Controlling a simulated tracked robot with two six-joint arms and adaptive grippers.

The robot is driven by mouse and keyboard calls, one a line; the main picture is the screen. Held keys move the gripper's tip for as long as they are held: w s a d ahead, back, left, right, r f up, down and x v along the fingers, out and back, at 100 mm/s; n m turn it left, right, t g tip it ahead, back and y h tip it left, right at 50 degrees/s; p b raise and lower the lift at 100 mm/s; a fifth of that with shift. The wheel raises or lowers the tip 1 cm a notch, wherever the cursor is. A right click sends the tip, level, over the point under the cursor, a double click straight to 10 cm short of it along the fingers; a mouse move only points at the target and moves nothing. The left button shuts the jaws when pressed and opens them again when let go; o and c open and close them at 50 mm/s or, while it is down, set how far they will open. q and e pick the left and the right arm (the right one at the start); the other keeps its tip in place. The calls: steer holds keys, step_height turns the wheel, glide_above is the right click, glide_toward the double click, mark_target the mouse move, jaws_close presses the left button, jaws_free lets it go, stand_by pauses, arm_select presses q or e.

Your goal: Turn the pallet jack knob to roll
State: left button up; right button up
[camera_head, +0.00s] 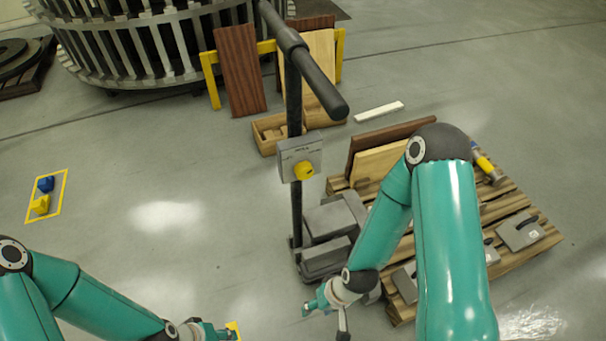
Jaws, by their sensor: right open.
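The yellow knob (304,170) sits on a grey label plate (287,153) fixed to the dark upright post of the pallet jack (296,215). The plate's lettering is too small to read, so I cannot tell the knob's setting. The jack's black handle bar (312,72) slants above it. My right gripper (325,321) is open and empty, low at the bottom centre, below and well apart from the knob. My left gripper (215,331) is at the bottom edge, partly cut off, far lower left of the knob; its jaws are unclear.
A wooden pallet (520,258) with boards and grey metal pieces stands right of the jack, partly behind my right arm. A yellow-tipped tool (483,161) lies on it. Behind are a wooden crate (265,137) and a yellow rack (210,80). The floor at left is mostly clear.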

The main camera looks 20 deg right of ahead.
steer(key=shift+o, duration=1.1)
steer(key=w+d+t+h+b, duration=0.1)
steer(key=w+t+b, duration=0.3)
steer(key=w+b, duration=0.4)
steer(key=shift+w+d+r, duration=0.25)
steer(key=shift+w+d, duration=0.25)
steer(key=shift+w, duration=0.15)
steer(key=w+r+m+t+h+b, duration=0.1)
steer(key=w+r+t+b, duration=0.8)
steer(key=b, duration=0.5)
steer(key=s+d+r+m+t+h+b, duration=0.2)
steer(key=s+d+r+m+t+b, duration=0.25)
steer(key=s+r+b, duration=0.6)
steer(key=p, duration=0.5)
glide_toward(306, 174)
steer(key=shift+m, duration=0.25)
steer(key=w+p, duration=0.8)
steer(key=shift+w, duration=0.85)
